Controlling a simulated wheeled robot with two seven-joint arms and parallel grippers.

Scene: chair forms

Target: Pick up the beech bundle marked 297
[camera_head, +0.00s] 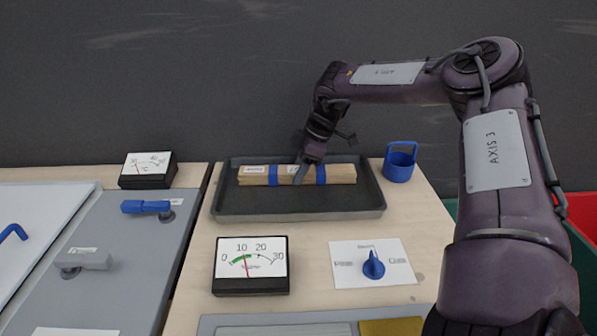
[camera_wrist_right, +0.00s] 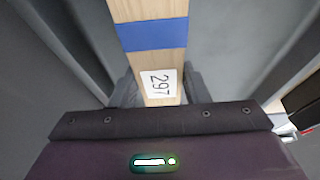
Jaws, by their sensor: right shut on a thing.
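The beech bundle (camera_head: 335,174) lies lengthwise in a dark tray (camera_head: 300,203), with two blue bands around it. In the right wrist view the bundle (camera_wrist_right: 140,10) shows a blue band and a white label reading 297. My right gripper (camera_head: 301,172) reaches down onto the middle of the bundle, between the bands, and is shut on it. The fingertips are partly hidden. I cannot tell any gap between the bundle and the tray floor. My left gripper is not in view.
A blue cup (camera_head: 399,165) stands right of the tray. In front are a gauge (camera_head: 250,266) and a blue knob (camera_head: 374,265) on a white plate. At left, a grey panel (camera_head: 125,235) carries a blue handle and a grey one, with another gauge (camera_head: 148,170) behind.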

